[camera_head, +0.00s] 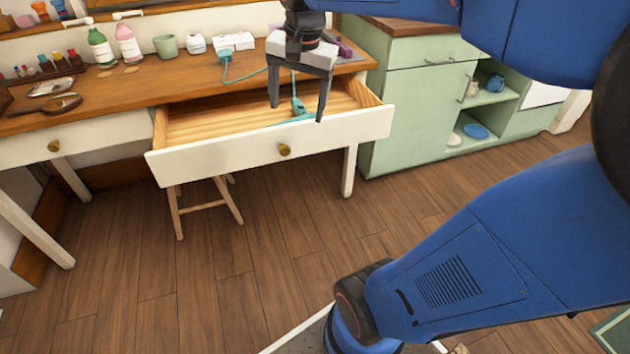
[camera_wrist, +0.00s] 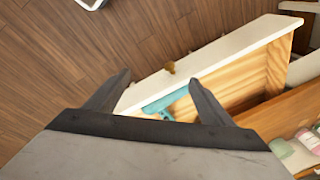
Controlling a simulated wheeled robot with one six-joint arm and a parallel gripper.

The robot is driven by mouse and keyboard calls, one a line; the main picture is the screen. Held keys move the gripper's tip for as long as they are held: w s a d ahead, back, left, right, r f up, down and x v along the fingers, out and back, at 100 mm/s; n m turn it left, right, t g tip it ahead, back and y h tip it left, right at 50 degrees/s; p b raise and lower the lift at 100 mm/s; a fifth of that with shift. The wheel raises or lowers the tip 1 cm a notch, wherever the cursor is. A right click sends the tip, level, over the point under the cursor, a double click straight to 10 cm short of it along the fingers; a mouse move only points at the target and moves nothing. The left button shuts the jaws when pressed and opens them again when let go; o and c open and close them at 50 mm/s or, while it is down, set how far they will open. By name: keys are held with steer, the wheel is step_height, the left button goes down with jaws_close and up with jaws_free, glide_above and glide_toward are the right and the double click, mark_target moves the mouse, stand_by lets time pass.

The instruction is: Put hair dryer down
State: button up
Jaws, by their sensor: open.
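The teal hair dryer (camera_head: 299,108) lies inside the open wooden drawer (camera_head: 213,155), close to its front panel. In the wrist view the hair dryer (camera_wrist: 168,99) shows between my gripper's fingers, partly cut off by my gripper. My gripper (camera_head: 296,113) points down over the drawer. Its two fingers are spread on either side of the dryer, and I see no clear grip on it. It also shows open in the wrist view (camera_wrist: 160,78). Whether the fingers touch the dryer is not clear. A teal cord (camera_head: 245,75) runs back onto the desk.
On the desk (camera_head: 130,85) stand a green bottle (camera_head: 101,47), a pink bottle (camera_head: 127,43), a cup (camera_head: 166,46) and a white box (camera_head: 232,41). A hairbrush (camera_head: 50,105) lies at left. A green cabinet (camera_head: 415,105) stands right. A stool (camera_head: 207,208) is beneath the drawer; floor in front is clear.

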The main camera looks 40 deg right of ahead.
steer(key=s+a+f+n+t, duration=0.1)
steer(key=s+a+f+n, duration=0.1)
steer(key=s+f+n, duration=0.3)
steer(key=s+a+f+n+t, duration=0.1)
steer(key=s+a+f+n, duration=0.2)
steer(key=s, duration=0.6)
step_height(320, 180, down, 2)
steer(key=n, duration=0.2)
steer(key=shift+s+a+n, duration=0.2)
steer(key=shift+s+n, duration=0.1)
